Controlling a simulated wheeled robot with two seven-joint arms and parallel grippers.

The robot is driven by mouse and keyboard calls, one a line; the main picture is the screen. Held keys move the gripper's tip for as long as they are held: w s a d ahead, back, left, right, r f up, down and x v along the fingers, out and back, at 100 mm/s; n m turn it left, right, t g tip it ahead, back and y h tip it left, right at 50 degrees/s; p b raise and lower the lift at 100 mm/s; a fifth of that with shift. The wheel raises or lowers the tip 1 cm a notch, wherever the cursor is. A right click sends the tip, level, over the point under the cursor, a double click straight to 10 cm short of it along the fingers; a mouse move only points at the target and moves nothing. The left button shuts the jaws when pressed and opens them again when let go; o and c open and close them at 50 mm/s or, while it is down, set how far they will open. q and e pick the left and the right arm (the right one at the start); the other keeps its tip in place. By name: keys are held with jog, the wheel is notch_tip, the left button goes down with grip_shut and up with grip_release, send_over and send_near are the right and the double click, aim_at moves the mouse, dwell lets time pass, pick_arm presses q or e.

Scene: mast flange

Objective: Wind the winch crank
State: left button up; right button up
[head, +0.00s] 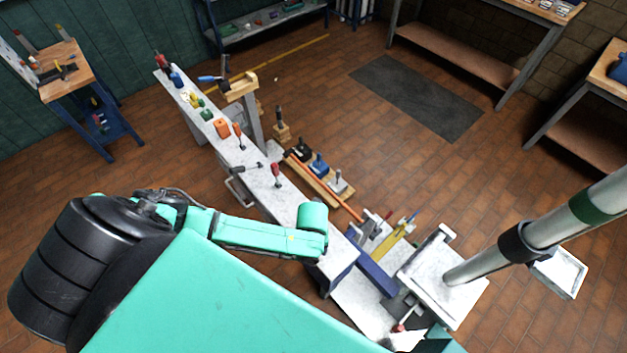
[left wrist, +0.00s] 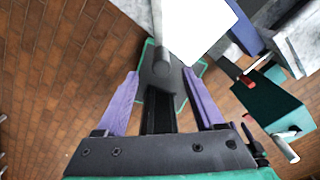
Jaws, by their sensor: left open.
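My left gripper (left wrist: 160,80) is open, with two purple fingers spread in the left wrist view. A dark bar (left wrist: 158,108) shows between the fingers, and a grey rod (left wrist: 163,35) lies beyond it; I cannot tell whether either is the crank. Nothing is visibly clamped. In the head view a small red-ended part (head: 399,328) sits near the bottom. The left gripper is hidden there, and no right gripper shows.
A grey mast (head: 575,215) with a black collar slants at the right, above a white plate (head: 430,270). A long narrow bench (head: 255,172) with several tools crosses the middle. A dark mat (head: 415,97) lies on open brick floor behind.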

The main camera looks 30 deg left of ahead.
pick_arm(q)
notch_tip(320, 180, down, 7)
jog(key=b, duration=0.6)
jog(key=shift+r, duration=0.1)
jog(key=c, duration=0.3)
grip_shut()
jog(key=shift+p, duration=0.3)
